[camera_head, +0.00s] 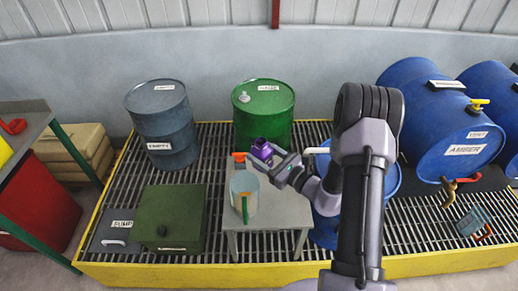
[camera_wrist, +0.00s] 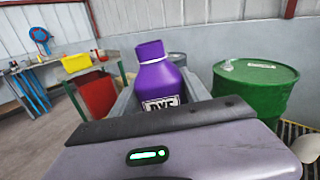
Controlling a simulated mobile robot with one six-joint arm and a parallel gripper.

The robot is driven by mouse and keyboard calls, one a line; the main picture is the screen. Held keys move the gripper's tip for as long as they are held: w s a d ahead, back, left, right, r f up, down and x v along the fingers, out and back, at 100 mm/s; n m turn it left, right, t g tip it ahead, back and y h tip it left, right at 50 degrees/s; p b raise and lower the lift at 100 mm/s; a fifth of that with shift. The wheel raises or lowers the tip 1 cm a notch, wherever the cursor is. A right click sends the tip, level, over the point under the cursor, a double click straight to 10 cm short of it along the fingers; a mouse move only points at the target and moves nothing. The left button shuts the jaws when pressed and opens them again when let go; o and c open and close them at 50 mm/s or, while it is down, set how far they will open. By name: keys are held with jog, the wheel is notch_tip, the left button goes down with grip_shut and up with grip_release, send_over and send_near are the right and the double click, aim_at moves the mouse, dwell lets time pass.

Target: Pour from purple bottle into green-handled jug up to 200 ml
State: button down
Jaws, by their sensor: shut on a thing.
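The purple bottle (camera_head: 261,149) is held in my gripper (camera_head: 274,159), which is shut on it above the small grey table. In the wrist view the bottle (camera_wrist: 155,73) stands between the fingers, leaning slightly left, with a partly hidden label that seems to read DYE. The green-handled jug (camera_head: 238,187), clear and pale, stands upright on the table, just below and left of the bottle in the head view. Its green handle (camera_head: 245,209) faces the front. No stream from the bottle shows. The jug's level and marks are too small to read.
A small orange thing (camera_head: 239,157) is behind the jug. The grey table (camera_head: 284,212) stands on a grating with a yellow edge (camera_head: 180,273). A green drum (camera_head: 263,105), a grey drum (camera_head: 163,125), a green box (camera_head: 170,222) and blue barrels (camera_head: 440,130) surround it.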

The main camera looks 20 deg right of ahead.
aim_at(265, 147)
jog(key=shift+d+f, duration=0.1)
jog(key=shift+d, duration=0.05)
notch_tip(265, 147, up, 3)
jog(key=shift+r+p, duration=0.15)
jog(key=shift+p, duration=0.95)
